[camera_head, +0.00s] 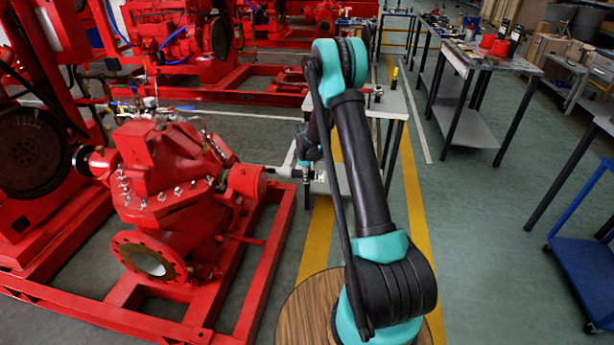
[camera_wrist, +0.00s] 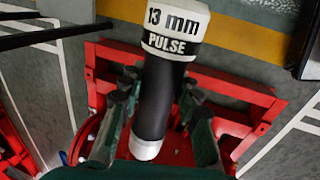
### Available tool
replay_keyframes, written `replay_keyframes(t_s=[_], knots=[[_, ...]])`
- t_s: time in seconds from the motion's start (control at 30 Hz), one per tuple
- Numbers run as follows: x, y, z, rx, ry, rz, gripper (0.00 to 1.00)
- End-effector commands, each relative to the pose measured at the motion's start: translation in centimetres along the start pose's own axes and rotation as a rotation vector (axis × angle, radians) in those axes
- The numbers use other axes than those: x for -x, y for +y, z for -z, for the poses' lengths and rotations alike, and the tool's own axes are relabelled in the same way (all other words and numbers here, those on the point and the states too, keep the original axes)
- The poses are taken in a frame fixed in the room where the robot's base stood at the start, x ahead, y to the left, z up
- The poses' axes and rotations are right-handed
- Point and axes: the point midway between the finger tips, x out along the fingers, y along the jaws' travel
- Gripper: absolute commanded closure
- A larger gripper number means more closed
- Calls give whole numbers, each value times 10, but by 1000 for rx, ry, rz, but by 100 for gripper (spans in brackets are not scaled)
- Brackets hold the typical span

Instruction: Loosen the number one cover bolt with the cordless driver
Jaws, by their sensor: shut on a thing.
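The cordless driver (camera_wrist: 156,100) has a black body, a white lower tip and a white upper band reading "13 mm PULSE". My gripper (camera_wrist: 160,92) is shut around its black body, one finger on each side. In the head view my gripper (camera_head: 306,174) is at the right end of the red pump, next to its bearing housing (camera_head: 246,181). The pump's split casing (camera_head: 160,170) carries several pale cover bolts (camera_head: 162,196) along its flange, left of my gripper. I cannot tell which bolt is number one. No bolt is clearly visible at the driver's tip.
A red base frame (camera_head: 262,275) surrounds the pump. An open round flange (camera_head: 148,258) faces front. A small table (camera_head: 392,105) stands behind my arm, and a workbench (camera_head: 470,60) with tools is farther right. A blue cart (camera_head: 590,265) stands at right. The green floor between is clear.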

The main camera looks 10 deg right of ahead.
Motion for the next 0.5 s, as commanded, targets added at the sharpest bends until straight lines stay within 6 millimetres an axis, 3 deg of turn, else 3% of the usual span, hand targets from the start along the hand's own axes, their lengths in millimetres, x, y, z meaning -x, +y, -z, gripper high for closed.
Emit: replay_keyframes(t_s=[0.5], knots=[[0, 0, 6, 0, 0, 0, 100]])
